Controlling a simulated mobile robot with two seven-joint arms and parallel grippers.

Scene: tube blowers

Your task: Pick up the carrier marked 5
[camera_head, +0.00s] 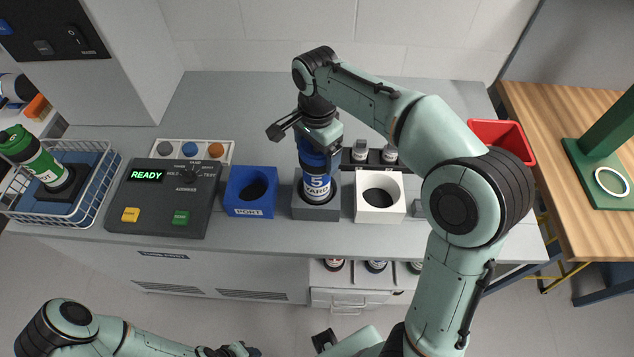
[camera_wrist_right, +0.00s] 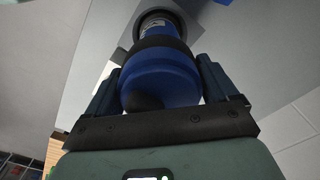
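The carrier marked 5 (camera_head: 317,186), blue with a white label, stands upright in a dark grey square holder (camera_head: 316,211) in the middle of the bench. My right gripper (camera_head: 318,142) is over its top from above. In the right wrist view, the fingers stand on either side of the carrier's blue end (camera_wrist_right: 162,78), set wide on the gripper bar; they look open, with contact hard to judge. The carrier's upper part is partly hidden by the gripper in the head view. Of my left arm, only parts show along the bottom edge; its gripper's opening cannot be made out.
A blue PORT block (camera_head: 250,208) stands left of the holder and a white block with a round hole (camera_head: 380,213) stands right. A READY control box (camera_head: 165,200) and a wire basket (camera_head: 93,203) with a green carrier (camera_head: 35,157) are farther left. A red bin (camera_head: 506,136) is behind my right arm.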

